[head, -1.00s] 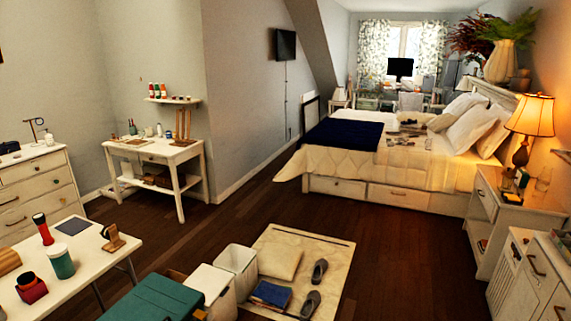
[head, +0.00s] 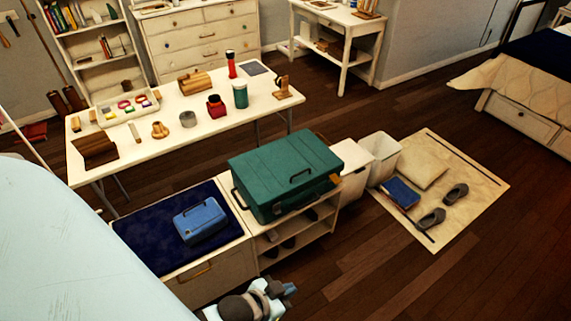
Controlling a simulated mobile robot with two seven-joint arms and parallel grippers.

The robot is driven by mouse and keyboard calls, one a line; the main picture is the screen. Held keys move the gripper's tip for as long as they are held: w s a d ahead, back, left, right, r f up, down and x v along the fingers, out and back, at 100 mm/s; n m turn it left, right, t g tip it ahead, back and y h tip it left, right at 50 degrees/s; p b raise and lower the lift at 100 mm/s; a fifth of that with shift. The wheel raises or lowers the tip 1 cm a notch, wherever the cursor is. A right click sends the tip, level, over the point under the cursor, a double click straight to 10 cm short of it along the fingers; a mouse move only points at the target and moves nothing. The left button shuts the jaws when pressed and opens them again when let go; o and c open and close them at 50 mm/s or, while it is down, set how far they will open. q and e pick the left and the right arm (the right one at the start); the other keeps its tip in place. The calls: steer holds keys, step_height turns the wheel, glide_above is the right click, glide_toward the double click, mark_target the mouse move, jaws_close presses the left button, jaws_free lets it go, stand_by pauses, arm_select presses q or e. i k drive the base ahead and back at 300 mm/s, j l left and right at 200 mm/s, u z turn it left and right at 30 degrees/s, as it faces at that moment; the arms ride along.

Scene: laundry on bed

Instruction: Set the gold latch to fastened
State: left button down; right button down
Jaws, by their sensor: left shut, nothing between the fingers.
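I cannot pick out a gold latch for certain at this size. A small blue case (head: 203,218) with a dark handle lies closed on the dark blue cushion of a low bench (head: 218,272). A larger green case (head: 285,170), also closed, stands to its right on a low shelf unit (head: 318,225). A small yellow-orange spot shows at the green case's right end. My left gripper (head: 287,290) is at the bottom edge, in front of the bench and shelf unit, apart from both cases, shut and empty. My right gripper is not in view.
A white table (head: 185,137) behind holds jars, a red torch, wooden blocks and a tray. White bins (head: 382,160) and a mat (head: 465,200) with shoes lie to the right. A large pale blue surface (head: 70,260) covers the lower left. Floor is clear at lower right.

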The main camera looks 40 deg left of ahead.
mark_target(334, 177)
steer(key=i+j, duration=0.5)
steer(key=i, duration=0.2)
steer(key=i+j, duration=0.55)
steer(key=i, duration=0.15)
